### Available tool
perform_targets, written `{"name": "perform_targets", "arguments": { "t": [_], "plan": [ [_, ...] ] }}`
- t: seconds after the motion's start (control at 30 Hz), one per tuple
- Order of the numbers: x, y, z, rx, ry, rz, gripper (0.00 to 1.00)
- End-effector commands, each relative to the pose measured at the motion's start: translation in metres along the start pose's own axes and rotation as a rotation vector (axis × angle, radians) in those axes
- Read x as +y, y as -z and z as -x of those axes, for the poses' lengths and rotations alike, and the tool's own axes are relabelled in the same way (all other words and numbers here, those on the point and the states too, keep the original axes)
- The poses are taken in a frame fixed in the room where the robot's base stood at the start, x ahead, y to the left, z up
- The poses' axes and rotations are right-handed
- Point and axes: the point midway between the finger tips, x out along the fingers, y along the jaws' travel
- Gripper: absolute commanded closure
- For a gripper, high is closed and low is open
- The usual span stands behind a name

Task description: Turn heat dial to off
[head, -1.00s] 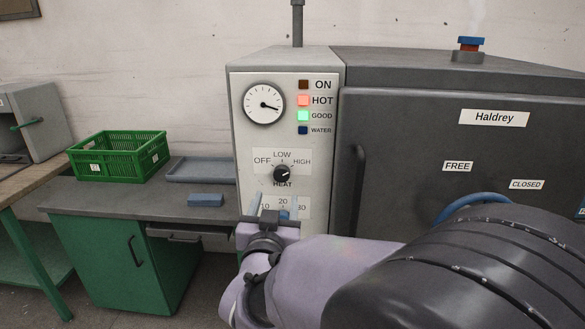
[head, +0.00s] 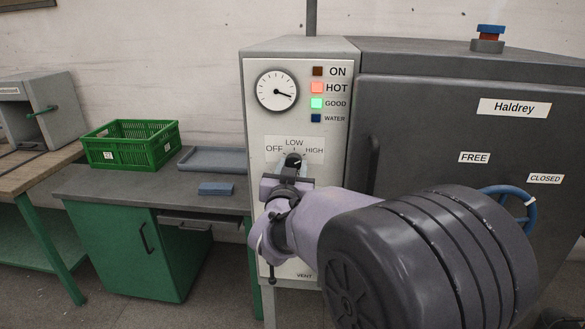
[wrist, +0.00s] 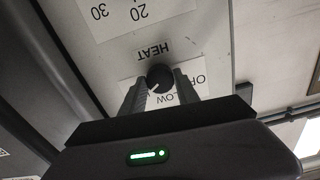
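The black heat dial (head: 293,161) is on the pale front panel, below the OFF, LOW, HIGH label (head: 310,143). In the wrist view, the picture is upside down and the dial (wrist: 160,76) shows close up; its pale pointer mark points down-left, away from OFF and toward the HIGH side. My gripper (head: 291,171) is at the dial in the head view, covering the HEAT word. In the wrist view my gripper (wrist: 158,82) has its fingers apart, one on each side of the dial, with narrow gaps; whether a finger touches it is hard to tell.
The panel has a round gauge (head: 277,90) and lamps, with HOT (head: 317,87) and GOOD (head: 316,103) lit. The dark door's handle (head: 371,164) is right of the dial. A blue handwheel (head: 527,206) is partly behind my arm. A green crate (head: 130,146) stands left.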

Motion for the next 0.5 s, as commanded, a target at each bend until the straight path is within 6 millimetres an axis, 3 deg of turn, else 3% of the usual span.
{"name": "perform_targets", "arguments": {
  "t": [0.07,0.5],
  "plan": [
    [0.0000,-0.0001,0.0001,0.000,0.000,0.000,1.00],
    [0.0000,0.0008,0.0002,-0.002,0.000,0.111,1.00]
  ]
}}
